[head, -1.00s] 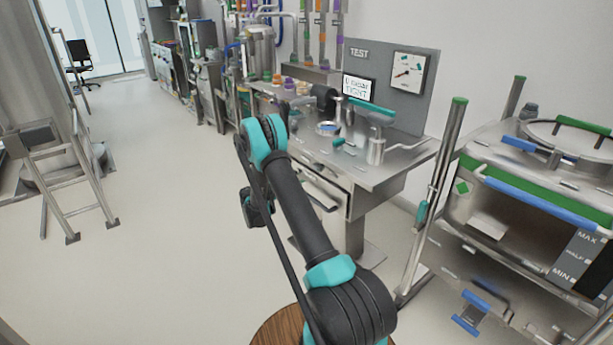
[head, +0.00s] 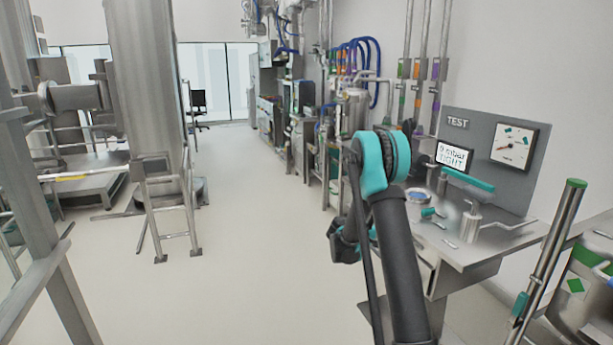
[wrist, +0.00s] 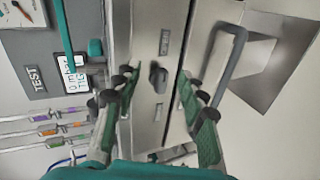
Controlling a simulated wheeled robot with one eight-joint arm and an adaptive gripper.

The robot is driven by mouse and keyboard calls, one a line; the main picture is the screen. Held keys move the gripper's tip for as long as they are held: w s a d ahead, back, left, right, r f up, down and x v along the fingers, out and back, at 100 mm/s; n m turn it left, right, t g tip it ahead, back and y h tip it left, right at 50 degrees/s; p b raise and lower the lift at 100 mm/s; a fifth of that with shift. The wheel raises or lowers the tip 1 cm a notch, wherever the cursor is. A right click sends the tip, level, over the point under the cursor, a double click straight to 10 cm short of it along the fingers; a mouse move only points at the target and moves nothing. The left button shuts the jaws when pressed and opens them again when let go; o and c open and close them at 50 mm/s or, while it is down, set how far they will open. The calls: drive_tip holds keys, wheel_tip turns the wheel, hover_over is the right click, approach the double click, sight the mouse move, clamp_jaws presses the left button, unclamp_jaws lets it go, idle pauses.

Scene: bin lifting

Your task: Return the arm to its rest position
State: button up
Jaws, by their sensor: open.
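My arm rises from the bottom of the head view and bends at a teal and black elbow, in front of a steel workbench (head: 475,260). My gripper shows in the wrist view (wrist: 155,115) with its two green and black fingers spread apart and nothing between them. Beyond the fingers is the bench's steel front with a small dark knob (wrist: 158,78) and a grey handle (wrist: 232,60). In the head view the dark end of the arm hangs left of the bench, and the fingers cannot be made out there.
A grey TEST panel (head: 485,150) with a gauge and a small display stands on the bench. A steel post with a green cap (head: 545,255) is at the right. A metal step frame (head: 170,215) stands left. The pale floor (head: 250,270) between is clear.

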drive_tip(key=s+a+m+y, duration=0.1)
drive_tip(key=s+a+y, duration=0.3)
drive_tip(key=s, duration=0.9)
drive_tip(key=s+a+m+y, duration=0.1)
drive_tip(key=s+a+y, duration=0.3)
drive_tip(key=s, duration=0.9)
drive_tip(key=s+a+r+m+y, duration=0.1)
drive_tip(key=s+a+y, duration=0.3)
drive_tip(key=s, duration=0.9)
drive_tip(key=shift+s+a+g+y, duration=0.2)
drive_tip(key=shift+a+g+y, duration=0.1)
drive_tip(key=shift+a, duration=0.95)
drive_tip(key=shift+r, duration=0.1)
